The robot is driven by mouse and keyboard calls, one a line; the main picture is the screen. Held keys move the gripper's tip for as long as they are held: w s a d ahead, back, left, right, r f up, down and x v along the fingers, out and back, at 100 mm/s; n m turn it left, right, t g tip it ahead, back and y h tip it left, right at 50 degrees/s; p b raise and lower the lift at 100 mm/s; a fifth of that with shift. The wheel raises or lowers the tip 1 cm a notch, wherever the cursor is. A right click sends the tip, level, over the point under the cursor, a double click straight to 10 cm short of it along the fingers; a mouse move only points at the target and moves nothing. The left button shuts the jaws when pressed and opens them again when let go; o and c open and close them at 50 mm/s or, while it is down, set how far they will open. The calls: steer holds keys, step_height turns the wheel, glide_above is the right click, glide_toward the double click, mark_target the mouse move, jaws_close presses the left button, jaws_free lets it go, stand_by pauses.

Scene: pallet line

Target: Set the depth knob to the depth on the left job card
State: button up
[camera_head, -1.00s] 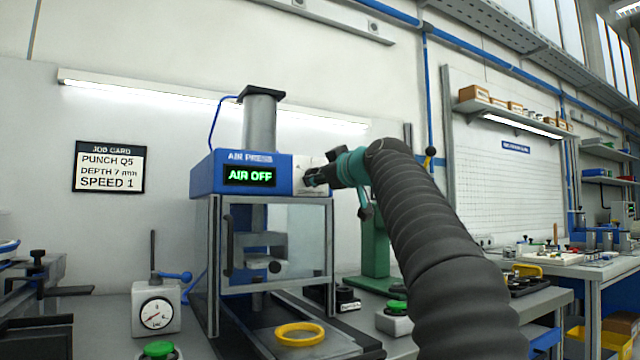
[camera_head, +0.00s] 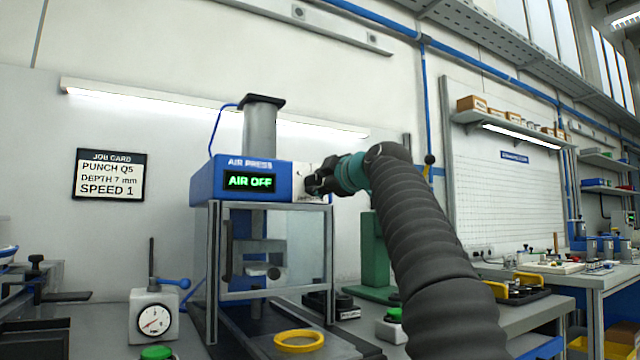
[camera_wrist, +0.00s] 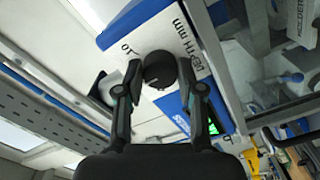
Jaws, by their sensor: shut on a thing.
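The job card (camera_head: 110,174) on the wall at the left reads PUNCH Q5, DEPTH 7 mm, SPEED 1. The blue air press (camera_head: 228,178) stands right of it, and its display (camera_head: 250,181) reads AIR OFF. My gripper (camera_head: 312,183) is at the white panel on the press's right side. In the wrist view the round black depth knob (camera_wrist: 160,69) sits on the white panel (camera_wrist: 140,42) marked DEPTH mm. My gripper (camera_wrist: 158,84) is shut on the knob, one finger on each side. Most of the scale and the knob's pointer cannot be made out.
A clear guard (camera_head: 305,242) fronts the press. A yellow ring (camera_head: 299,340) lies on the press bed. A dial gauge box (camera_head: 153,316) and a green button (camera_head: 157,352) stand at the left. A green stand (camera_head: 374,250) is behind my arm.

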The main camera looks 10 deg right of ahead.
stand_by(0.3)
steer(key=o, duration=1.1)
steer(key=shift+a, duration=0.1)
steer(key=shift+o, duration=0.2)
steer(key=v, duration=1.2)
